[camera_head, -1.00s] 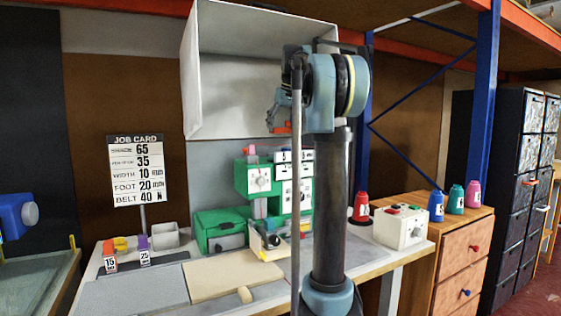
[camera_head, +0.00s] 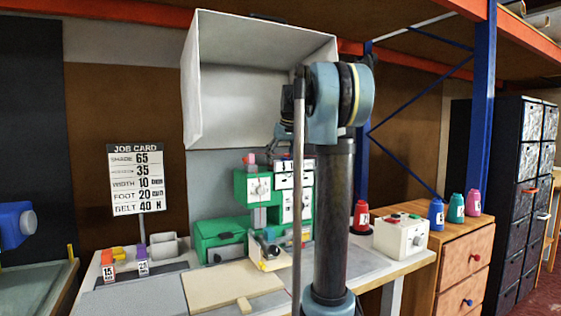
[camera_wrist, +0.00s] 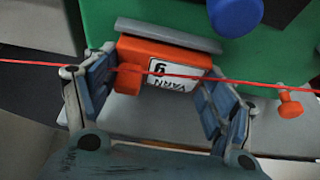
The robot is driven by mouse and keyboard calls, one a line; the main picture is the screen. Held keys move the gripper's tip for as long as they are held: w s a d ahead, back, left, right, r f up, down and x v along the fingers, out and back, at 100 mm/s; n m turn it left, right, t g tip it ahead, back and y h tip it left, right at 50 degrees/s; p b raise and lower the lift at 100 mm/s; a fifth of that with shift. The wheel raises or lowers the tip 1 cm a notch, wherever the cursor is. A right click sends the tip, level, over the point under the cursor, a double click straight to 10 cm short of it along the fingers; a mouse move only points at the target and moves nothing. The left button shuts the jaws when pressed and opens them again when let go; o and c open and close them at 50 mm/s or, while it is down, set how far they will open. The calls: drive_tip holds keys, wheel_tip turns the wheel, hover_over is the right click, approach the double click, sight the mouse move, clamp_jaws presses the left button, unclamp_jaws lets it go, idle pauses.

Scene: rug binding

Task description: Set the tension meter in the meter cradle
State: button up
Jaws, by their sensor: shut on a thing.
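The orange tension meter (camera_wrist: 135,50), with a white label reading "YARN g", sits between the two blue-padded fingers of my gripper (camera_wrist: 160,72) in the wrist view. My gripper is shut on it. A red yarn (camera_wrist: 260,84) runs across the wrist view and passes over the meter. In the head view my gripper (camera_head: 279,152) hangs in front of the green machine (camera_head: 240,185), near its upper part. The meter is not clear there. I cannot pick out the meter cradle for certain in either view.
A cream board (camera_head: 228,285) lies in front. A white control box (camera_head: 400,236) and a red cone (camera_head: 361,215) stand right of my arm. An orange knob (camera_wrist: 290,104) is close by my gripper.

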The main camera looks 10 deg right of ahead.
drive_tip(key=o, duration=1.1)
drive_tip(key=shift+f, duration=0.1)
drive_tip(key=v, duration=1.2)
